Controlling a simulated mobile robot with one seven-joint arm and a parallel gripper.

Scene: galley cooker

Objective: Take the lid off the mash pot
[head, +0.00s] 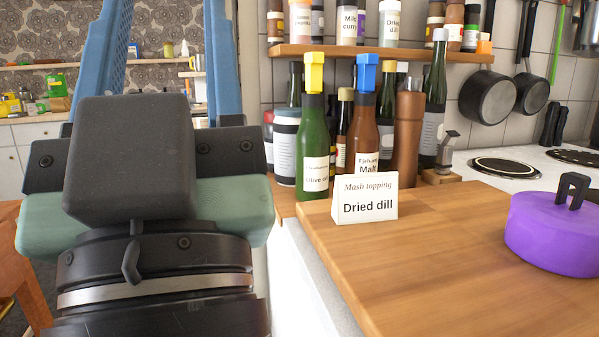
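A purple pot (552,248) stands on the wooden worktop at the right edge of the head view. Its purple lid (540,209) is on it, with an upright black loop handle (573,188). No label shows on this pot, so I cannot tell by name that it is the mash pot. My gripper (165,30) is large at the left, well apart from the pot. Its two blue fingers point up and stand wide apart, with nothing between them. The fingertips run out of the top of the picture.
A card (365,199) reading "Mash topping, Dried dill" stands on the worktop (440,270). Behind it are a green bottle (314,145), a brown bottle (362,130) and a wooden mill (407,135). A spice shelf (380,53) and hanging pans (487,97) are above. A hob (505,168) lies behind the pot.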

